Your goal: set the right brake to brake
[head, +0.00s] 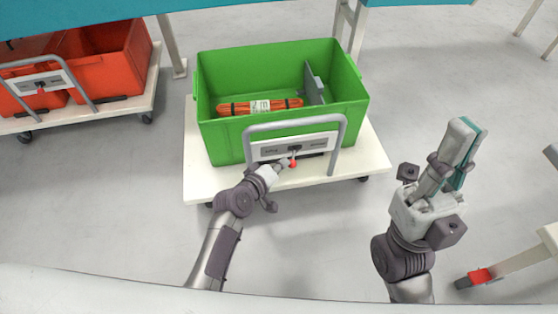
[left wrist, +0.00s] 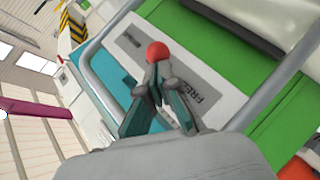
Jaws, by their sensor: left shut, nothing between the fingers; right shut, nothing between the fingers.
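The right brake is a pale panel (head: 265,151) on the grey handle frame of the cart with the green crate. Its short lever ends in a red knob (head: 292,164) that hangs down in front of the panel's dark middle slot. My left gripper (head: 279,166) is shut and empty, with its tips right beside the knob. In the left wrist view the red knob (left wrist: 156,52) shows just beyond the fingertips (left wrist: 158,76); I cannot tell whether they touch. The word FREE is partly readable on the panel (left wrist: 205,98) there. My right gripper (head: 468,130) is shut and empty, away from the cart.
The green crate (head: 225,133) holds an orange cable bundle (head: 259,106) and a grey plate (head: 314,83). Another cart (head: 100,111) with red crates and its own brake panel stands at the left. A pale-topped cart edge is at the lower right. The floor between is clear.

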